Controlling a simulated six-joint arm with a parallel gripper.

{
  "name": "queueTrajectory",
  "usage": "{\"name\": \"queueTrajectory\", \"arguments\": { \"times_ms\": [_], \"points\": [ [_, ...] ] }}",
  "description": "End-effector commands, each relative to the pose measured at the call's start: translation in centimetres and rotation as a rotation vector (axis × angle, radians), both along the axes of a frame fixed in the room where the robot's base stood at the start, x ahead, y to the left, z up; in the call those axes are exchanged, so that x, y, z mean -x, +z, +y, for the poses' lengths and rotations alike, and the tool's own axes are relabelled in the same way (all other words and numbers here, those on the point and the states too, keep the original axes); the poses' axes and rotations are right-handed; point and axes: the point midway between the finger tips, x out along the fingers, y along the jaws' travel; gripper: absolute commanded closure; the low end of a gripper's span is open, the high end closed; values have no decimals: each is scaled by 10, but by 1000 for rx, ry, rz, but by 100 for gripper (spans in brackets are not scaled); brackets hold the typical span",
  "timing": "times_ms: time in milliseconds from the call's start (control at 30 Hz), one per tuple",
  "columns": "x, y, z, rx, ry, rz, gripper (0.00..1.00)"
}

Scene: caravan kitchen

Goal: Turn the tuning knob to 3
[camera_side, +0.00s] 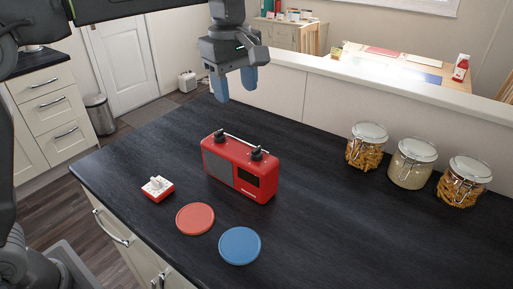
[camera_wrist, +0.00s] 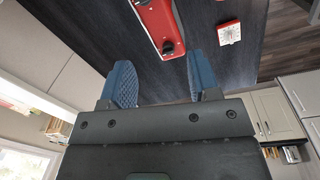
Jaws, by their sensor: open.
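A red radio (camera_side: 240,171) stands upright on the dark counter, with a grey speaker grille and a dark display on its front. Two black knobs, a left one (camera_side: 219,135) and a right one (camera_side: 257,153), sit on its top. Which is the tuning knob, and any number marks, are too small to tell. My gripper (camera_side: 236,83) is open and empty, with blue fingers pointing down, above and behind the radio, apart from it. In the wrist view the radio (camera_wrist: 155,20) and one knob (camera_wrist: 168,48) show beyond the open fingers.
A small red box with a white dial top (camera_side: 157,188) lies left of the radio. A red disc (camera_side: 195,219) and a blue disc (camera_side: 239,246) lie in front. Several glass jars (camera_side: 411,163) stand at the right by a low wall. The counter between is clear.

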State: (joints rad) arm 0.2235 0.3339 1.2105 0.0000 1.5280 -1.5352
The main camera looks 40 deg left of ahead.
Motion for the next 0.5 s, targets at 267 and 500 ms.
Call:
{"name": "queueTrajectory", "arguments": {
  "times_ms": [267,500],
  "points": [
    [-30,-18,-26,-7,222,68,44],
    [-31,-40,-27,-9,235,75,44]
  ]
}}
